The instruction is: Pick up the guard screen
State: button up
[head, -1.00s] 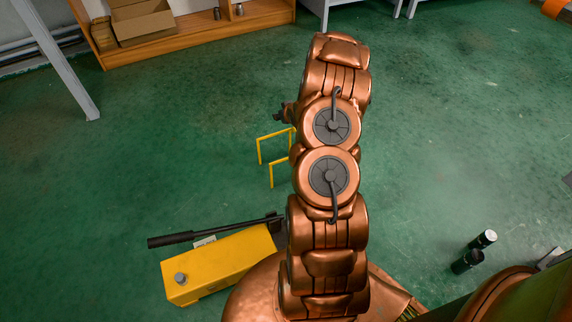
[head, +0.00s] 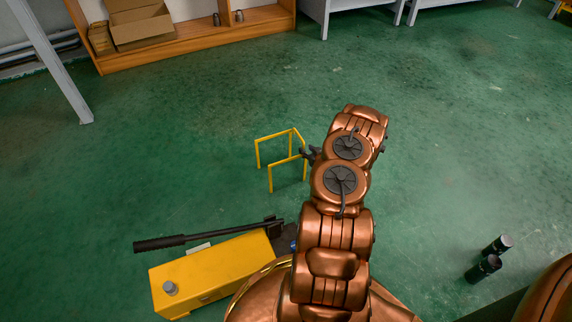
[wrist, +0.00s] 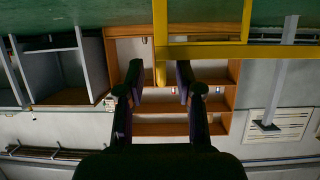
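The guard screen (head: 283,158) is a thin yellow frame standing on the green floor, left of my arm in the head view. In the wrist view its yellow bars (wrist: 205,52) cross the upper middle, and one upright bar reaches down to between the fingertips. My gripper (wrist: 160,82) has its two dark fingers apart, with a gap visible on each side of that bar. In the head view my gripper (head: 308,154) is at the frame's right side, partly hidden by my arm. I cannot tell whether it touches the frame.
A yellow hand pump (head: 215,272) with a long black lever lies at the lower left. A wooden shelf (head: 190,45) with a cardboard box is at the back. The floor around the frame is mostly clear.

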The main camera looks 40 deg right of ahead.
aim_at(300, 144)
jog(key=shift+b+x, duration=0.3)
jog(key=shift+x, duration=0.6)
jog(key=shift+b+x, duration=1.4)
jog(key=shift+x, duration=1.3)
jog(key=shift+r, duration=0.15)
jog(key=shift+c, duration=0.4)
grip_shut()
